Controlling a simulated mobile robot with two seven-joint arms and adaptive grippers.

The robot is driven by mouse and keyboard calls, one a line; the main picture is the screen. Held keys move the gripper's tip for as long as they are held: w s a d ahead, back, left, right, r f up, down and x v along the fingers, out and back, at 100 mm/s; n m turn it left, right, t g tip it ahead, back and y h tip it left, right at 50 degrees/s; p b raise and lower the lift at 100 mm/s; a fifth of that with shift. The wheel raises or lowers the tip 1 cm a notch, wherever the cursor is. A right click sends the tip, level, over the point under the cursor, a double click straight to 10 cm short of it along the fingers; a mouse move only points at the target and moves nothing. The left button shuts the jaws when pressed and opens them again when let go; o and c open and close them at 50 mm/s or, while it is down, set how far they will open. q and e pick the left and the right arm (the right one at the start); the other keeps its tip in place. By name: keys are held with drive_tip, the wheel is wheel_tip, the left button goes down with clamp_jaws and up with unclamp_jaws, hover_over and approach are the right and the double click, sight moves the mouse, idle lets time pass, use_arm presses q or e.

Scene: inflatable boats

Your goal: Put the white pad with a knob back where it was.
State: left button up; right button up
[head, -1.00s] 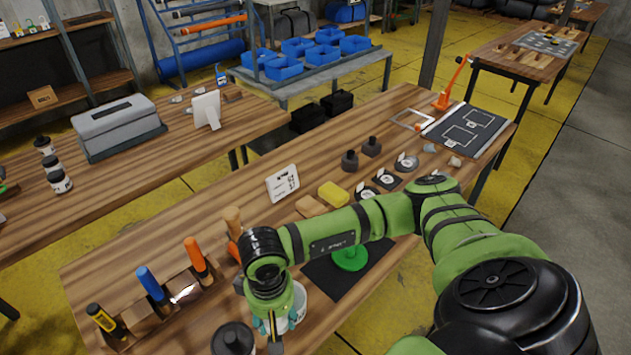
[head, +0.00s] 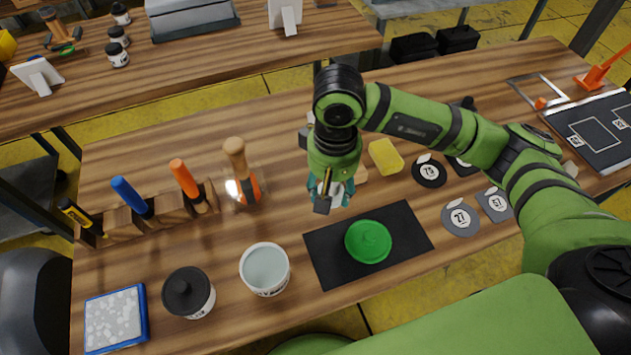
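My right gripper (head: 330,193), with teal fingertips, points down over the middle of the table, behind the green disc. A small pale patch shows between its fingers; I cannot tell whether this is the white pad with a knob, a different thing or part of the gripper. Whether the fingers are shut is unclear. I cannot pick out the white pad with a knob for sure elsewhere. A green round lid-like disc (head: 368,241) lies on a black mat (head: 318,262). My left gripper is not in view.
An open white tub (head: 265,270) and a black-lidded jar (head: 188,293) stand at the front. A blue-edged tray (head: 142,318) lies front left. A wooden rack (head: 125,227) holds upright tools. A yellow sponge (head: 385,157) and numbered dark discs (head: 461,220) lie right of the gripper.

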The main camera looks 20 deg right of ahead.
drive_tip(key=w+f, duration=0.1)
drive_tip(key=w, duration=0.2)
drive_tip(key=w+f+p, duration=0.1)
drive_tip(key=w+f, duration=0.1)
drive_tip(key=w, duration=0.1)
drive_tip(key=w+f+p, duration=0.1)
drive_tip(key=w+f, duration=0.1)
drive_tip(key=w, duration=0.1)
drive_tip(key=shift+a+f, duration=0.15)
drive_tip(key=shift+a, duration=0.15)
drive_tip(key=shift+w+f, duration=0.1)
drive_tip(key=shift+w, duration=0.05)
drive_tip(key=shift+f, duration=0.3)
wheel_tip(320, 180, down, 3)
drive_tip(key=shift+f+p, duration=0.1)
drive_tip(key=shift+p, duration=0.75)
drive_tip(key=shift+f, duration=0.15)
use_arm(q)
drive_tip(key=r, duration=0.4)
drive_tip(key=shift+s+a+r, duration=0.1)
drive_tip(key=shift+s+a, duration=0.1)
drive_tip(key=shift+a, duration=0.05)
